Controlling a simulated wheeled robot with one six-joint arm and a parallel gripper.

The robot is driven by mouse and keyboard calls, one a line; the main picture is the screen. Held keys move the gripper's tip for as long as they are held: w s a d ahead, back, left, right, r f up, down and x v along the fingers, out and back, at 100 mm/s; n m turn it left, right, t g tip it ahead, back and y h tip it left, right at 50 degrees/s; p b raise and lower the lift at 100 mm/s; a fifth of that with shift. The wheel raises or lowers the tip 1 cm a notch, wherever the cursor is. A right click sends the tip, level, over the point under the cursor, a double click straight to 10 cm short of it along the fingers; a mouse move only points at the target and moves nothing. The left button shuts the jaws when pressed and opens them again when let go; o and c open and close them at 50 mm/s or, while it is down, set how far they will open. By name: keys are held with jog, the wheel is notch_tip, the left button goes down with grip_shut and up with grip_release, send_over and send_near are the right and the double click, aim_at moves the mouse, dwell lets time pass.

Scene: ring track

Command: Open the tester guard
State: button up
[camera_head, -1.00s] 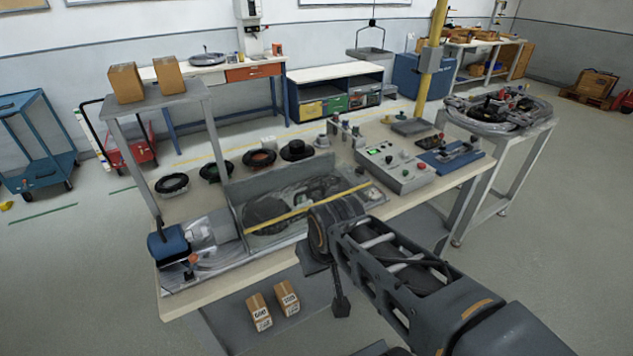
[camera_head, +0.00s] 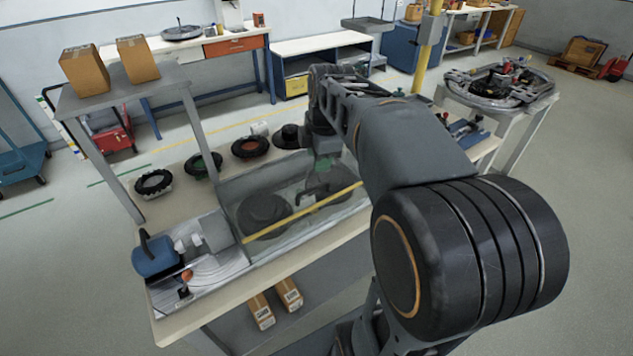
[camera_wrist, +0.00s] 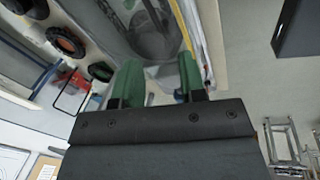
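The tester guard (camera_head: 285,185) is a clear cover over dark round parts on the bench. A yellow bar (camera_head: 305,211) runs along its front edge. The guard looks down. My gripper (camera_head: 322,165) is above the right part of the guard, behind the yellow bar, partly hidden by my arm. In the wrist view, its two green fingers (camera_wrist: 160,80) stand apart with nothing between them. The guard (camera_wrist: 150,20) lies beyond the fingertips there, and the yellow bar (camera_wrist: 183,28) shows near the right finger. I cannot tell whether anything touches.
A blue device (camera_head: 155,258) sits on the bench's left end. Several black rings, one green-centred (camera_head: 203,165), line the back. Two cardboard boxes (camera_head: 137,60) stand on the grey shelf at left. My arm hides much of the control panel. A yellow post (camera_head: 428,50) rises behind.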

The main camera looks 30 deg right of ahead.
aim_at(317, 187)
jog(key=w+f+n, duration=0.1)
jog(key=f, duration=0.3)
jog(key=w+d+f+n, duration=0.1)
jog(key=w+f, duration=0.1)
jog(key=f, duration=0.2)
jog(key=w+d+f+n, duration=0.1)
jog(key=f, duration=0.3)
jog(key=shift+w+f, duration=0.2)
jog(key=shift+f, duration=0.1)
grip_shut()
dwell(0.4)
